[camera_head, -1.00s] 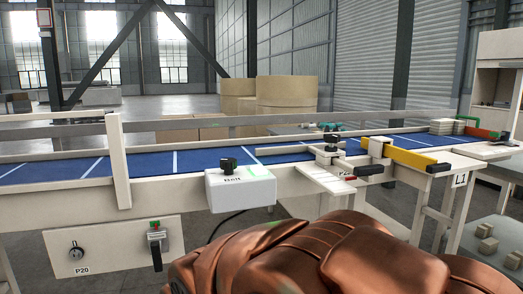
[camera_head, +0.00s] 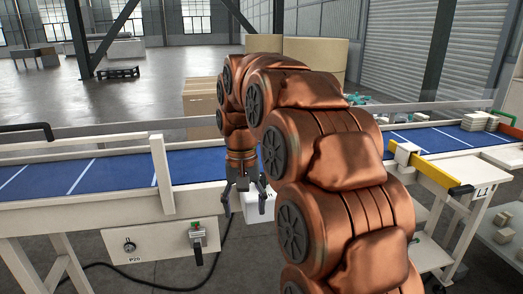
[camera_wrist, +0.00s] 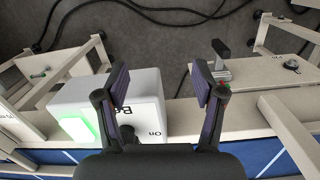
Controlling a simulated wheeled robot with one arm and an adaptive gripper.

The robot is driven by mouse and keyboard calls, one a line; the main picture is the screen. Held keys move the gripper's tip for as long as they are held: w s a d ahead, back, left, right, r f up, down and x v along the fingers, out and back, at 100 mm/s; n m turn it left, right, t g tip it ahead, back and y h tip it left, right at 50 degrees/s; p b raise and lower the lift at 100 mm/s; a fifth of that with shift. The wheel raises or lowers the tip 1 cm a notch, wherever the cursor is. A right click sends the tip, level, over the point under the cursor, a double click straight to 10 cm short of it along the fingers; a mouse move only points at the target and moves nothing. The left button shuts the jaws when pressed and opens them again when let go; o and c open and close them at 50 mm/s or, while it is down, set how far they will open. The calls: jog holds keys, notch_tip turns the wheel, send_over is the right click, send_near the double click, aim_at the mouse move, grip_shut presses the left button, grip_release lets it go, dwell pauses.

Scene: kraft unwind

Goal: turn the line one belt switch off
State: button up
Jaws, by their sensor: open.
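The white switch box (camera_head: 257,212) is mounted on the front edge of the belt conveyor, mostly behind my gripper in the head view. In the wrist view the white box (camera_wrist: 72,103) shows a lit green panel (camera_wrist: 77,130), a partly covered label starting "Be" and the word "On". A dark shape by the left finger's base may be its knob; its turn position cannot be told. My gripper (camera_head: 246,203) points down at the box with its fingers apart. In the wrist view my gripper (camera_wrist: 160,88) is open and empty, its left finger overlapping the box.
A panel marked P20 (camera_head: 160,262) hangs left of the box, with a round knob (camera_head: 129,247) and a lever switch (camera_head: 197,240). The blue belt (camera_head: 115,173) runs behind. A yellow bar (camera_head: 434,172) lies at right. A black cable trails on the floor.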

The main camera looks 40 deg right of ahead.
aim_at(262, 176)
jog(key=w+d+r+m+p, duration=0.1)
jog(key=d+r+p, duration=0.1)
jog(key=r, duration=0.1)
jog(key=w+d+r+p, duration=0.2)
jog(key=d+r, duration=0.1)
jog(key=r, duration=0.1)
jog(key=w+d+r+m+p, duration=0.1)
jog(key=w+d+r, duration=0.1)
jog(key=d+r, duration=0.1)
jog(key=shift+w+d+r+m+t+p, duration=0.15)
jog(key=shift+w+r+m+t+p, duration=0.15)
jog(key=shift+t+p, duration=0.1)
jog(key=shift+d+r, duration=0.2)
jog(key=shift+d, duration=0.2)
jog(key=shift+w+f+p, duration=0.1)
jog(key=shift+f+p, duration=1)
jog(key=shift+f, duration=2.75)
jog(key=c, duration=1.1)
jog(key=shift+c, duration=0.2)
